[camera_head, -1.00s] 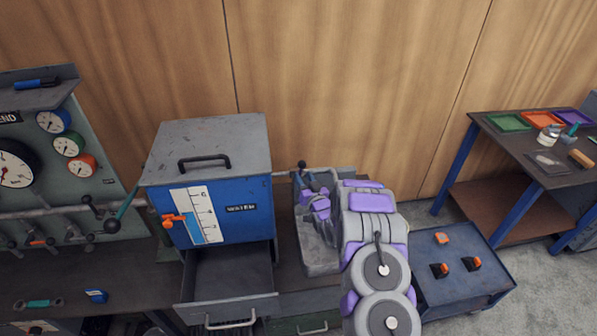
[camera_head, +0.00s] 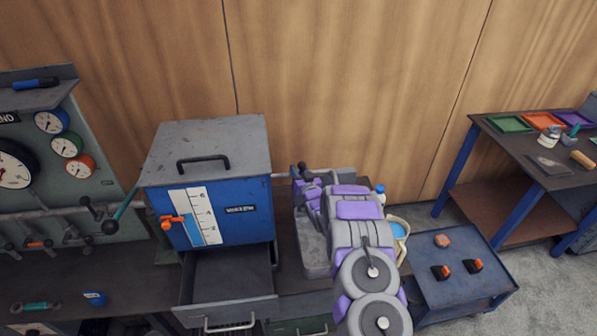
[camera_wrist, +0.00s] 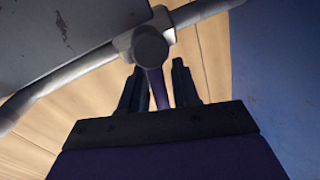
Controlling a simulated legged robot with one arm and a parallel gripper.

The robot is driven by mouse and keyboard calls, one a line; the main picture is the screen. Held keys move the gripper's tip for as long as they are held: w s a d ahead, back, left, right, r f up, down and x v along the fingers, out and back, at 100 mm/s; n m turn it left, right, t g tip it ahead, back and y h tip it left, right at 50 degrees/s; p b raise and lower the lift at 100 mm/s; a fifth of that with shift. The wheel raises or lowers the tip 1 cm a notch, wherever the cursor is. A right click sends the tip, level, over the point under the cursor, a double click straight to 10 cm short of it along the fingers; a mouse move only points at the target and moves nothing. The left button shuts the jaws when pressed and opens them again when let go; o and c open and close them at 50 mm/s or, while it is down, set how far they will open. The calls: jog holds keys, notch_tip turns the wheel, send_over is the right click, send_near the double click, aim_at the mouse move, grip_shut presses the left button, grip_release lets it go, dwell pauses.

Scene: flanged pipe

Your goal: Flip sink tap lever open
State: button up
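The sink tap is a grey pipe fitting above the grey sink basin (camera_head: 314,256). Its dark round knob (camera_head: 302,166) shows just past my gripper in the head view. In the wrist view a round grey tap body (camera_wrist: 150,45) sits on a pipe just beyond my fingertips. My gripper (camera_wrist: 158,85) has its two dark fingers apart, with a thin purplish part (camera_wrist: 158,88) showing between them. Whether they touch it is unclear. In the head view my gripper (camera_head: 306,188) is at the tap, and my arm hides part of the sink.
A blue tank cabinet (camera_head: 237,209) with a level scale stands left of the sink, with an open drawer below. A pipe joins it to the tap. A wooden wall is behind. A low blue cart (camera_head: 460,297) and a table (camera_head: 520,140) are to the right.

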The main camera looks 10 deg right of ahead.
grip_shut()
dwell(0.3)
jog(key=shift+d+f+m+t+p, duration=0.2)
jog(key=shift+d+m+p, duration=0.2)
jog(key=shift+m, duration=0.7)
jog(key=shift+d+f+m+t+p, duration=0.15)
jog(key=shift+d+m+p, duration=0.25)
jog(key=shift+m, duration=0.7)
jog(key=shift+o, duration=1)
grip_release()
jog(key=s+d+f+p, duration=0.1)
jog(key=s+d+p, duration=0.1)
jog(key=s, duration=1.5)
jog(key=shift+d+p, duration=0.3)
jog(key=shift+d, duration=0.25)
